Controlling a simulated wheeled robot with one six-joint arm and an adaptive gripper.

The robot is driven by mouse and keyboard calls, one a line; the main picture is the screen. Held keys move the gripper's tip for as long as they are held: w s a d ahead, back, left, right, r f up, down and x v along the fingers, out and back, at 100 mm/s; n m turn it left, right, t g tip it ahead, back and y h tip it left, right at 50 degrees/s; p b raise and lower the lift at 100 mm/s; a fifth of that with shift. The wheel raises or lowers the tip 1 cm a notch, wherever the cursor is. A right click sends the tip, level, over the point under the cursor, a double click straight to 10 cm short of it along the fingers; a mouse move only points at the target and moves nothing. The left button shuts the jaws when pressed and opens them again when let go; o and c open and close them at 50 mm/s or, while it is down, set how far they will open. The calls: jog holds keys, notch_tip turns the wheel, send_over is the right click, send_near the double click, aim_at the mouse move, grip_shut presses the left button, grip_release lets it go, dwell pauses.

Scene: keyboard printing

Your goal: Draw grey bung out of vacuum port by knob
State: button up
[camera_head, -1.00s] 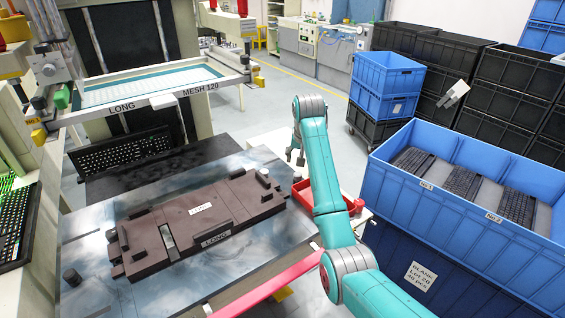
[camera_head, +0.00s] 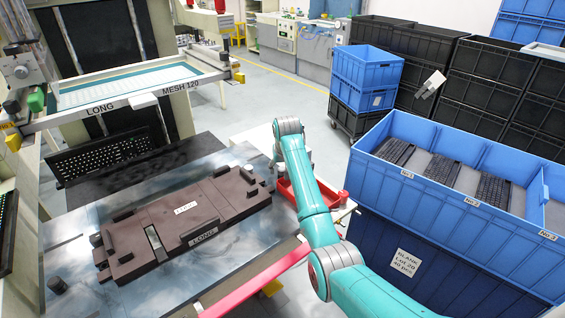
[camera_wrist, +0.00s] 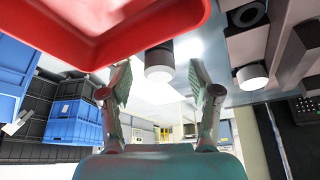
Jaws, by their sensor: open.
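A short grey cylinder with a pale round end (camera_wrist: 158,68), which looks like the grey bung's knob, shows between my gripper's fingertips in the wrist view. It stands by the metal plate, near the red tray. My gripper (camera_wrist: 160,80) is open, with a finger on either side of the cylinder and visible gaps; nothing is gripped. A similar pale-ended cylinder (camera_wrist: 252,77) sits on the brown fixture, which in the head view (camera_head: 175,222) carries LONG labels. In the head view my gripper (camera_head: 279,167) is small and partly behind my arm; the knob between its fingers cannot be made out there. The vacuum port is not clearly visible.
The red tray (camera_wrist: 85,40) is very close to my gripper in the wrist view. A blue crate (camera_head: 470,235) holding keyboards stands right of my arm. A LONG MESH 120 screen frame (camera_head: 150,97) is at the back left. A dark knob (camera_head: 57,285) stands on the plate's near-left corner.

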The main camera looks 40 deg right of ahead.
jog(key=shift+w+d+f, duration=0.1)
jog(key=shift+w+f, duration=0.1)
jog(key=shift+f, duration=0.35)
grip_shut()
jog(key=shift+r, duration=0.1)
jog(key=shift+w+r, duration=0.15)
jog(key=shift+r, duration=1.3)
